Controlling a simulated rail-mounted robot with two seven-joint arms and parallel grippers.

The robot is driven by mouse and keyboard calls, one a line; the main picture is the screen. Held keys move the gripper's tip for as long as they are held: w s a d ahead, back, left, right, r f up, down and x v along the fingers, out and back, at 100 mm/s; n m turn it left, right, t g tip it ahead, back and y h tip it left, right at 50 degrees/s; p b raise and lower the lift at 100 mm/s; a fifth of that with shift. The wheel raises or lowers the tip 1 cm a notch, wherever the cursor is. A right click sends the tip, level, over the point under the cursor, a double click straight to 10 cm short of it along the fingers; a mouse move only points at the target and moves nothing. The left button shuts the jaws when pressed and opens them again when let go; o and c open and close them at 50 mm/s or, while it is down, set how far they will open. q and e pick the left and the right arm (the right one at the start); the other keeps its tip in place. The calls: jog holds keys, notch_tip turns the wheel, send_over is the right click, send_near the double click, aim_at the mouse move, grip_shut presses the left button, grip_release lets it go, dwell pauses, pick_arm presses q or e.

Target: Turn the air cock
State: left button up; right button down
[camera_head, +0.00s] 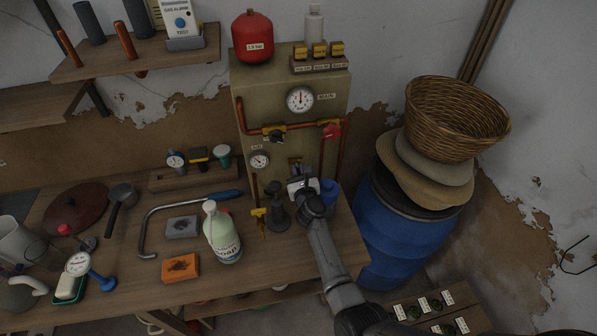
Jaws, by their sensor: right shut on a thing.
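A tan panel (290,85) stands at the back of the bench, with copper pipes and gauges. A small gauge (259,161) under an AIR label sits low on its left side. My right arm comes in from the lower right, and my right gripper (297,172) is at the lower front of the panel, right of that gauge. It is shut on a small part there, apparently the air cock, with a bit of blue showing. The gripper hides most of it, so its angle cannot be told. My left gripper is not in view.
A red-handled valve (331,130) under MAIN and a black-handled valve (276,135) sit above. A yellow cock (260,213), a dark stand (278,212) and a soap bottle (222,235) are left of my arm. A blue barrel (400,230) stands right.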

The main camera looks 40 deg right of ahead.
jog(key=shift+m, duration=0.6)
jog(key=c, duration=1.2)
grip_release()
